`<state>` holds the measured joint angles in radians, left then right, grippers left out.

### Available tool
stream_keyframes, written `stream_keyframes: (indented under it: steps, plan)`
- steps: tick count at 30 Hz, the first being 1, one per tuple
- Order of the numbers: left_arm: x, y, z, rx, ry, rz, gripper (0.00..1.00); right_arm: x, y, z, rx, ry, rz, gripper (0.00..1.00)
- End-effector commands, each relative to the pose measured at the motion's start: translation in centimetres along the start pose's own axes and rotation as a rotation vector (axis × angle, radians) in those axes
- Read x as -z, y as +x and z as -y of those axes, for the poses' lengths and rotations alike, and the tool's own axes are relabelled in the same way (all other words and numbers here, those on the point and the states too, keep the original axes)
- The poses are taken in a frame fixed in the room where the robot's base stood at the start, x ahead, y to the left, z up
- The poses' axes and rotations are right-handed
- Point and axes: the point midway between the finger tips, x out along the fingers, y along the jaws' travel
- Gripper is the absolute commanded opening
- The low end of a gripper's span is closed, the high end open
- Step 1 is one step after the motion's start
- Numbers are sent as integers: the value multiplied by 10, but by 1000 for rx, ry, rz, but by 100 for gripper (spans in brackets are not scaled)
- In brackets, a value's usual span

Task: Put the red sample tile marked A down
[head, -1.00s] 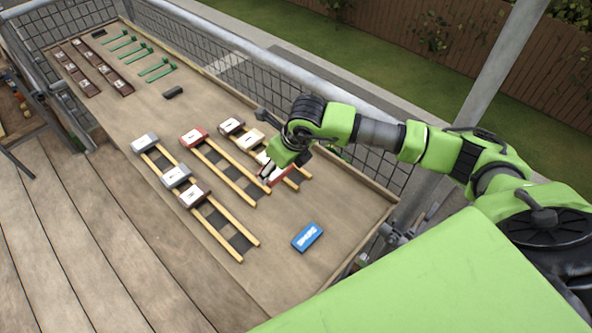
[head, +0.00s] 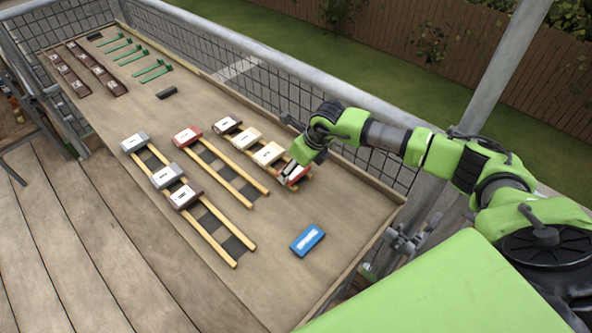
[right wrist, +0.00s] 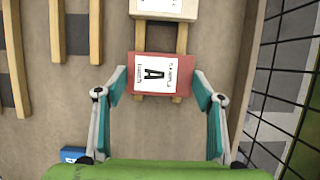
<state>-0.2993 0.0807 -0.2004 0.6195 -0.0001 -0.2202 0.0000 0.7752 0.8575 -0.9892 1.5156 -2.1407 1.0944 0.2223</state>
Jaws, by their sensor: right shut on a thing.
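The red sample tile marked A (right wrist: 162,75) lies across the lower end of the right-hand pair of wooden rails (right wrist: 181,38); in the head view it (head: 296,174) is partly hidden by my gripper. My right gripper (right wrist: 159,82) is shut on the tile, one finger at each side edge. The rail ends show just below the tile. I cannot tell whether it rests fully on the rails. A cream tile (right wrist: 165,8) sits farther up the same rails, with a gap between. My left gripper is not in view.
The right rails also carry another cream tile (head: 247,138) and a dark brown tile (head: 227,125). The middle rails hold a red tile (head: 187,136); the left rails hold grey and brown tiles. Wire mesh (right wrist: 285,95) runs along the right.

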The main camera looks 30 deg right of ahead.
Motion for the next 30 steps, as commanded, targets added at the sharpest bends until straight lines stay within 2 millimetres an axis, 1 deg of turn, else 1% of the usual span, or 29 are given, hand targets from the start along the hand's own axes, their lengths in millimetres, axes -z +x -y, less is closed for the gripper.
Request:
stream_keyframes:
  steps: [5, 13, 14, 15, 16, 26, 30]
  plan:
    - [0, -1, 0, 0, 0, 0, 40, -2, -2, 0, 0, 0, 3, 37]
    - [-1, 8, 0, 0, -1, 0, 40, 2, 6, 0, 0, -1, 2, 37]
    - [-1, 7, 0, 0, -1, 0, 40, 2, 6, 0, 0, -1, 1, 65]
    - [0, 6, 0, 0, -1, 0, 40, 2, 5, 0, 0, 0, 1, 75]
    - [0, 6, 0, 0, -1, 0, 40, 2, 5, 0, 0, -1, 1, 79]
    - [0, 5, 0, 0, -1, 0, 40, 1, 4, 0, 0, 0, 1, 79]
    - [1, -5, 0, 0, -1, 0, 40, -3, -5, 0, 0, 0, 1, 79]
